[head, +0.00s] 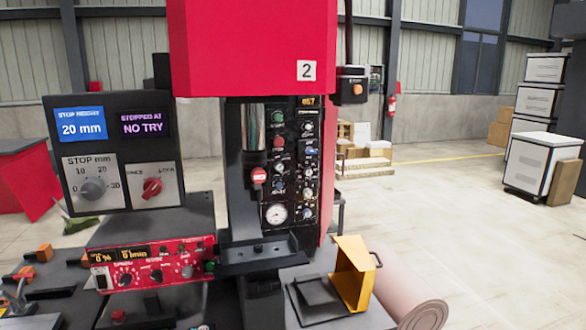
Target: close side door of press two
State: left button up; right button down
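A narrow strip of red body (327,190) shows along the column's right side. I cannot clearly make out a side door on the press or tell how far it stands open. A yellow angled piece (352,272) with a small handle at its right stands at the press's lower right. Neither of my grippers is in view.
A dark control box with two screens (113,155) stands left of the press. A red control unit (152,265) sits below it. A pink roll (420,310) lies at lower right. Stacked white boxes (540,165) stand at far right. Open floor (460,225) lies between.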

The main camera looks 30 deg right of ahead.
aim_at(328, 154)
jog(key=i+l+u, duration=0.1)
jog(key=l+u, duration=0.2)
jog(key=l, duration=0.5)
jog(key=l+u, duration=0.35)
jog(key=l, duration=0.45)
jog(key=k+l+u, duration=0.1)
jog(key=l+u, duration=0.2)
jog(key=l, duration=0.5)
